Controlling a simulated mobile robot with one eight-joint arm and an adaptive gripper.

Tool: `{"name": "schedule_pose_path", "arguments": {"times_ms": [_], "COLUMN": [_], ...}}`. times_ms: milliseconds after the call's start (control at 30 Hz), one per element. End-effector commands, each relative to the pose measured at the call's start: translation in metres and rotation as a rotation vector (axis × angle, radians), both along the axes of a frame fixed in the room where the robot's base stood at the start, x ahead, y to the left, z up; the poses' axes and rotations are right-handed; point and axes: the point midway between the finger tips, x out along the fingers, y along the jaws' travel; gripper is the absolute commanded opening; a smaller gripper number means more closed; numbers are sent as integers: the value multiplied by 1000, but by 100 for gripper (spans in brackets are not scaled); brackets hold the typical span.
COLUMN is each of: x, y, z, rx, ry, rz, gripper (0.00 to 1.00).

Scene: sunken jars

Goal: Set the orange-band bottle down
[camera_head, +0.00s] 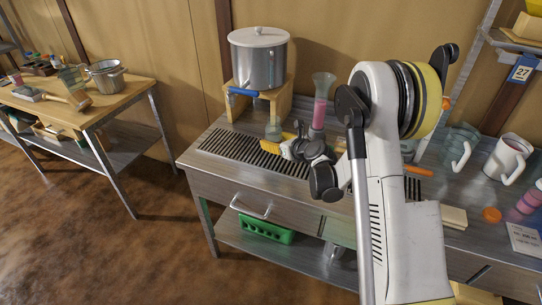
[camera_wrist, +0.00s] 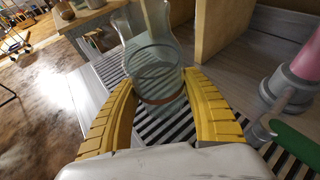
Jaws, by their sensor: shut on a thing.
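The orange-band bottle (camera_wrist: 158,70) is clear glass and sits between the two yellow fingers of my gripper (camera_wrist: 160,108) in the wrist view. Its orange-brown band shows low between the fingertips. In the head view my gripper (camera_head: 283,149) is over the dark slotted grate (camera_head: 232,149) on the metal bench, and the clear glass of the bottle (camera_head: 273,129) shows just beyond it. The fingers close on the bottle from both sides. The bottle looks roughly upright; I cannot tell whether its base touches the grate.
A lidded metal pot (camera_head: 258,63) stands on a wooden stand (camera_head: 284,101) close behind the bottle. A tall pink-filled glass vessel (camera_head: 320,106) stands to the right. The grate's left part is clear. A white mug (camera_head: 507,158) and an orange cap (camera_head: 491,215) are farther right.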

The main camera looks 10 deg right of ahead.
Motion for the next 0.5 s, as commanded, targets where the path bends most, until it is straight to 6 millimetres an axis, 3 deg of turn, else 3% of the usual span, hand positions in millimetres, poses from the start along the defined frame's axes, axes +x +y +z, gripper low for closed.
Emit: {"name": "schedule_pose_path", "arguments": {"times_ms": [100, 267, 500], "x": [7, 9, 9], "y": [13, 16, 15], "z": [-9, -17, -52], "rx": [0, 0, 0], "ry": [0, 0, -1], "rz": [1, -1, -1], "gripper": [12, 12, 12]}}
